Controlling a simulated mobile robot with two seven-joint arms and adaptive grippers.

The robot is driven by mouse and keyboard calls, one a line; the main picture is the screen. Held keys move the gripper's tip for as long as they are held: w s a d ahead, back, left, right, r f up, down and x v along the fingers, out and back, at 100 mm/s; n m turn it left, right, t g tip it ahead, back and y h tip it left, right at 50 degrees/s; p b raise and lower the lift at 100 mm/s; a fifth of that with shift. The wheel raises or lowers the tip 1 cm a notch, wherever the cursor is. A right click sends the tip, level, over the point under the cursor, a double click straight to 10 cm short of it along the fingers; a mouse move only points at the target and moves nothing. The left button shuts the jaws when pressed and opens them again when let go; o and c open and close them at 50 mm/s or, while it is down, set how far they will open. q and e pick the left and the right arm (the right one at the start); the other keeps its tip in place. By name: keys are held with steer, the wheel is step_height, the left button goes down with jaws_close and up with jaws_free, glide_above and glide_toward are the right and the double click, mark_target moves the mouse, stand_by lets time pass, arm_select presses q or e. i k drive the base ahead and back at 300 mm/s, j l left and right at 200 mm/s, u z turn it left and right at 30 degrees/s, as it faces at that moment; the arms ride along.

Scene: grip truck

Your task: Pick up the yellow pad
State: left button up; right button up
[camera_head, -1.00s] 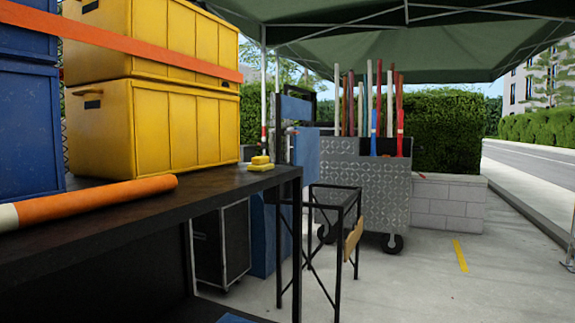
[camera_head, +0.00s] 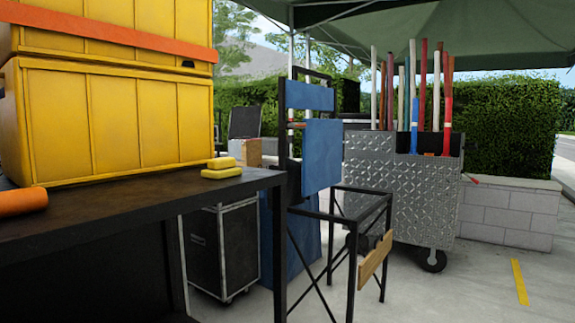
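Two small yellow pads lie at the right end of the dark shelf (camera_head: 120,212), in front of the yellow crates. The upper yellow pad (camera_head: 221,163) rests partly on the lower yellow pad (camera_head: 221,173), close to the shelf's right edge. Neither of my grippers shows in the head view, so I cannot see whether they are open or shut.
Stacked yellow crates (camera_head: 110,120) with an orange strap (camera_head: 100,35) stand left of the pads. An orange roll (camera_head: 22,201) lies on the shelf. A black metal frame (camera_head: 352,225) and a metal cart (camera_head: 395,190) holding poles stand to the right. Pavement is open at lower right.

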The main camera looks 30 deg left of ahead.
mark_target(222, 168)
steer(key=i+u, duration=0.15)
steer(key=i, duration=0.4)
steer(key=i+l+u, duration=0.15)
steer(key=i, duration=0.35)
steer(key=i+l+u, duration=0.2)
steer(key=i, duration=0.3)
steer(key=i+u, duration=0.2)
steer(key=u, duration=0.2)
steer(key=i+l+u, duration=0.15)
steer(key=u, duration=0.2)
steer(key=i+l+u, duration=0.15)
steer(key=u, duration=0.25)
steer(key=i+l+u, duration=0.15)
steer(key=u, duration=0.2)
